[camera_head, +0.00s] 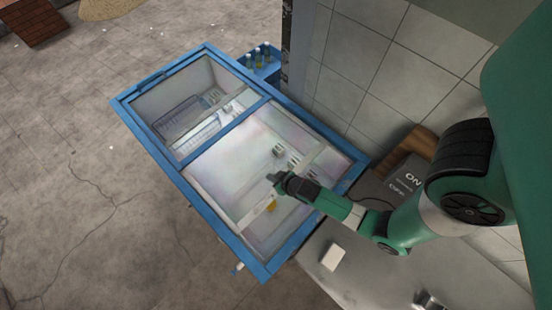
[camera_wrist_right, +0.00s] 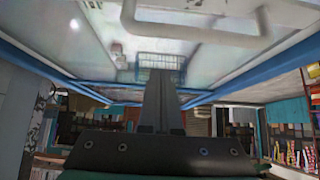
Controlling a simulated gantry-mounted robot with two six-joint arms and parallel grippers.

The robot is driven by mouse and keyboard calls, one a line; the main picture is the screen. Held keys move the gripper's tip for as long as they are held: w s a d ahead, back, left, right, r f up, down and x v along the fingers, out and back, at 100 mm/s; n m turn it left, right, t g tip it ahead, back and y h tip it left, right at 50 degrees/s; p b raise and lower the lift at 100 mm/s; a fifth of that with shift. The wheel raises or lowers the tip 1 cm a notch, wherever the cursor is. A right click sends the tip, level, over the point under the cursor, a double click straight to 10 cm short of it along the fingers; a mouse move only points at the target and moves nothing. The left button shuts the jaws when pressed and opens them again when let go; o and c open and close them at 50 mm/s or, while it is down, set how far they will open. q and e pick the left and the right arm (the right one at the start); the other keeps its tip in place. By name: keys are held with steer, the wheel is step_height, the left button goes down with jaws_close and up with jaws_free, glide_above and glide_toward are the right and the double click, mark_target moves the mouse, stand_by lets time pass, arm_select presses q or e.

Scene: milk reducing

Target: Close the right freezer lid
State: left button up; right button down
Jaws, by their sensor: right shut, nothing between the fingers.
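The freezer is a chest with a blue frame (camera_head: 160,155), set diagonally in the head view. A blue crossbar (camera_head: 222,130) parts it into a far left section and a nearer right section. The right freezer lid (camera_head: 235,170) looks like a clear pane over the right section; I cannot tell how far it is shut. My right gripper (camera_head: 275,178) is above this section, shut and empty; contact with the lid is unclear. In the right wrist view, its fingers (camera_wrist_right: 163,103) are together below a pale curved handle (camera_wrist_right: 190,30). My left gripper is not in view.
Bottles (camera_head: 258,57) stand in a blue crate behind the freezer. A tiled wall (camera_head: 365,70) and an ON/OFF box (camera_head: 400,180) are at right. A white block (camera_head: 333,257) lies on the grey counter.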

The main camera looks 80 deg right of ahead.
steer(key=shift+x, duration=1.25)
steer(key=shift+s+a+f, duration=0.15)
steer(key=shift+s, duration=0.05)
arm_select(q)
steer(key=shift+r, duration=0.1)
arm_select(e)
steer(key=shift+s+a+f, duration=0.15)
steer(key=shift+s+a, duration=0.3)
steer(key=shift+s, duration=0.25)
steer(key=shift+s+a+f, duration=0.2)
steer(key=shift+s+a, duration=0.25)
steer(key=shift+s, duration=0.25)
steer(key=shift+s, duration=0.1)
